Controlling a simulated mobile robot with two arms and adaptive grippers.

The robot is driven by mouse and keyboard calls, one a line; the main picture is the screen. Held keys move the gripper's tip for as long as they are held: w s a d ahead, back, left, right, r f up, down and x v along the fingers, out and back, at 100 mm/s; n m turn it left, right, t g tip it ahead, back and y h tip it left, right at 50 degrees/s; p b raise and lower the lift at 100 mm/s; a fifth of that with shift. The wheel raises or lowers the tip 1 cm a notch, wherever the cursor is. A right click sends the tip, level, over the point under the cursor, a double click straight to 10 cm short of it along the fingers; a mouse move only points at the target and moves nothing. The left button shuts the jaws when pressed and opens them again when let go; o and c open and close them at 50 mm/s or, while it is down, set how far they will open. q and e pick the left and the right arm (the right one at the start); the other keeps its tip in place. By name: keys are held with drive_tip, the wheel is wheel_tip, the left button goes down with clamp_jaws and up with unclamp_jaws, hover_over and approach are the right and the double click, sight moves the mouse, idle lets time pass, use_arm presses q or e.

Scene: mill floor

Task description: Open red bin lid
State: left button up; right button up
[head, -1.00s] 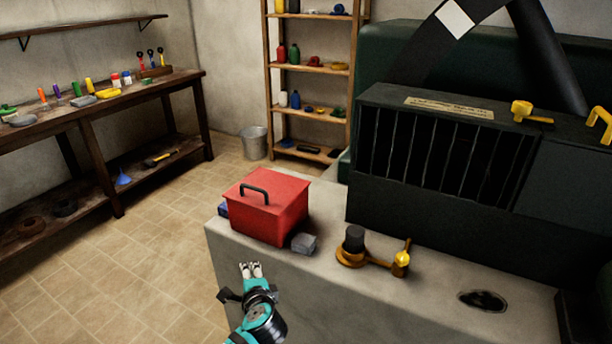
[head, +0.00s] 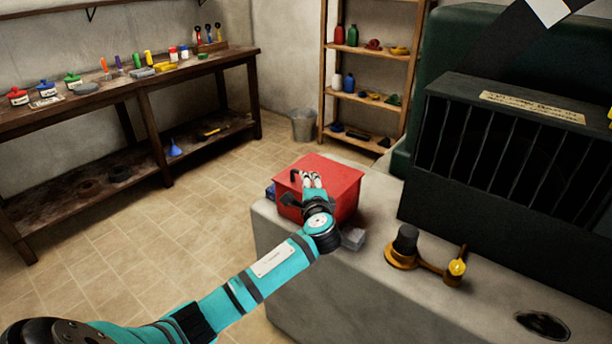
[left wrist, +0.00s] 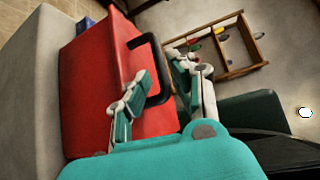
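The red bin (head: 345,188) stands on the concrete block, and its lid looks shut. Its black handle is mostly hidden behind my gripper in the head view. In the left wrist view the handle (left wrist: 151,48) stands up from the red lid (left wrist: 140,75). My left gripper (head: 312,181) is over the lid at the handle; in the left wrist view its fingers (left wrist: 162,88) are apart, with part of the handle between them. I cannot tell whether either finger touches it. My right gripper is not in view.
The concrete block (head: 345,275) also holds a small grey block (head: 353,239) and a brass fitting with a black knob (head: 405,245). A dark barred machine (head: 500,140) stands at the right. The tiled floor at left is open.

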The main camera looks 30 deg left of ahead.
use_arm(q)
drive_tip(key=shift+x, duration=2.35)
clamp_jaws()
drive_tip(key=shift+f, duration=0.1)
